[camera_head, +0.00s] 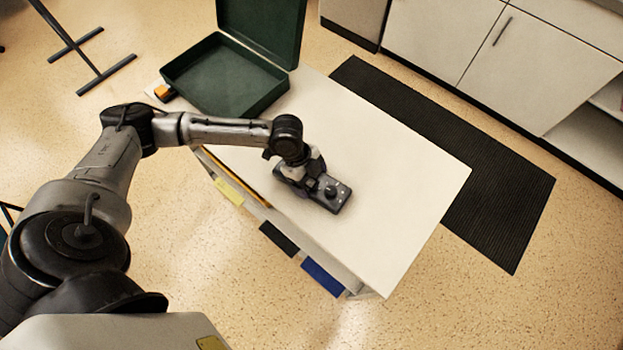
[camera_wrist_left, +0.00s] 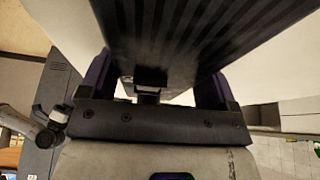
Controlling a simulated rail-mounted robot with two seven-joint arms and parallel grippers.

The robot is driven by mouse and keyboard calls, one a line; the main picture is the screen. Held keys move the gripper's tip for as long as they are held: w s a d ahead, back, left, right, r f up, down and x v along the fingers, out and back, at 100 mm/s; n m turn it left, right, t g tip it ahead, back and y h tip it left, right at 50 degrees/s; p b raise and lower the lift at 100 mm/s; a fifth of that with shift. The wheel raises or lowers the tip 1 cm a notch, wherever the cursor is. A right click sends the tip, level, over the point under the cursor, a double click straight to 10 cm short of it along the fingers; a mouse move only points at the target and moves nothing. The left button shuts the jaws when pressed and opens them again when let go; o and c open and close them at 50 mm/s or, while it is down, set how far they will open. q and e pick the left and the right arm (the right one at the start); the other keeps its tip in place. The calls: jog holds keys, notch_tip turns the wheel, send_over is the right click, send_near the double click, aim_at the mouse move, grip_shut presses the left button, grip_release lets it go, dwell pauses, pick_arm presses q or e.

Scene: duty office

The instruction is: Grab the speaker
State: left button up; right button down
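A dark, flat object that appears to be the speaker (camera_head: 338,201) lies on the white tabletop, with a round knob and small light marks on top. My left gripper (camera_head: 302,176) is down at its left end and covers part of it. In the left wrist view, a dark striped surface, which I take to be the speaker (camera_wrist_left: 175,35), fills the upper middle. The fingers of my left gripper (camera_wrist_left: 156,76) stand apart on either side of its narrow lower end. Finger contact cannot be made out. My right gripper is not in view.
An open green case (camera_head: 225,75) stands at the table's far left corner, with a small orange-and-black item (camera_head: 163,92) beside it. The right part of the white table (camera_head: 415,165) is clear. A black ribbed mat (camera_head: 500,195) lies on the floor before white cabinets (camera_head: 535,65).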

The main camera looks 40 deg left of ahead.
pick_arm(q)
jog(key=c, duration=0.7)
jog(key=shift+r, duration=0.1)
jog(key=shift+c, duration=0.2)
